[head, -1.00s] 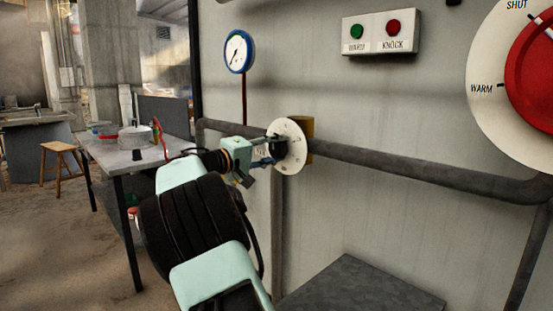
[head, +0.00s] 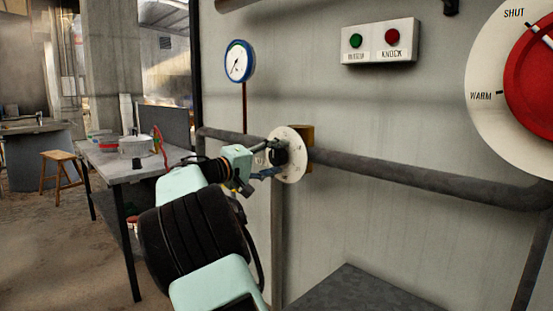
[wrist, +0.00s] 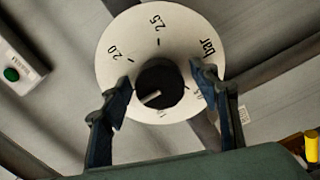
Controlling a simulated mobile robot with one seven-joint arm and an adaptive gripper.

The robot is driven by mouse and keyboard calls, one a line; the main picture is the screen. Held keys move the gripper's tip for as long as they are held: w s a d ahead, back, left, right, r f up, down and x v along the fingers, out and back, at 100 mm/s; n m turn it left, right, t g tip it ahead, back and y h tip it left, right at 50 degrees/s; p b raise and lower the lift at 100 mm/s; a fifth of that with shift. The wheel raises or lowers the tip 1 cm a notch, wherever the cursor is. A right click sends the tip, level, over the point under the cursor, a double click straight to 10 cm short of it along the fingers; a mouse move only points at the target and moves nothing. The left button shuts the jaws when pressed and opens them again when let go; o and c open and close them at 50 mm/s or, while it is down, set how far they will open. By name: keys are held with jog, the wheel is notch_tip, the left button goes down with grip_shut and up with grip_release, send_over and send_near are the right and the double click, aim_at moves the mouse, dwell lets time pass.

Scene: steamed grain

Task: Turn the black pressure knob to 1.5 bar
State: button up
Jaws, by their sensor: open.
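The black pressure knob (wrist: 161,76) sits in the middle of a round white dial (wrist: 112,58) on the wall; the dial also shows in the head view (head: 297,166). In the wrist view the pale mark on the knob points to the lower left, between 1.0 at the bottom and 2.0 at the left. The scale there is hidden behind the left finger. My gripper (wrist: 160,76) is open, with one finger on each side of the knob and a small gap at each. In the head view my gripper (head: 270,158) is at the dial.
A blue-rimmed gauge (head: 239,60) hangs on the wall left of the dial. A grey pipe (head: 420,182) runs right from the dial. A button box (head: 381,41) and a red wheel (head: 535,90) are further right. A table (head: 118,166) with a pot stands left.

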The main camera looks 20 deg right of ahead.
jog(key=shift+a, duration=0.1)
jog(key=v, duration=1.2)
jog(key=s+r+m+t+y+p, duration=0.2)
jog(key=s+r+m+y+p, duration=0.2)
jog(key=s+r+y+p, duration=0.4)
jog(key=s+a+f+n+g+y+b, duration=0.1)
jog(key=s+a+f+y+b, duration=0.2)
jog(key=s+f, duration=0.7)
jog(key=s+a+f+n+g+y+b, duration=0.1)
jog(key=s+a+f+y+b, duration=0.15)
jog(key=s+f, duration=0.65)
jog(key=s+a+f+n+g+y+b, duration=0.1)
jog(key=s+a+f+y+b, duration=0.25)
jog(key=s+f, duration=0.65)
notch_tip(320, 180, up, 38)
jog(key=p, duration=3.8)
jog(key=shift+f, duration=0.2)
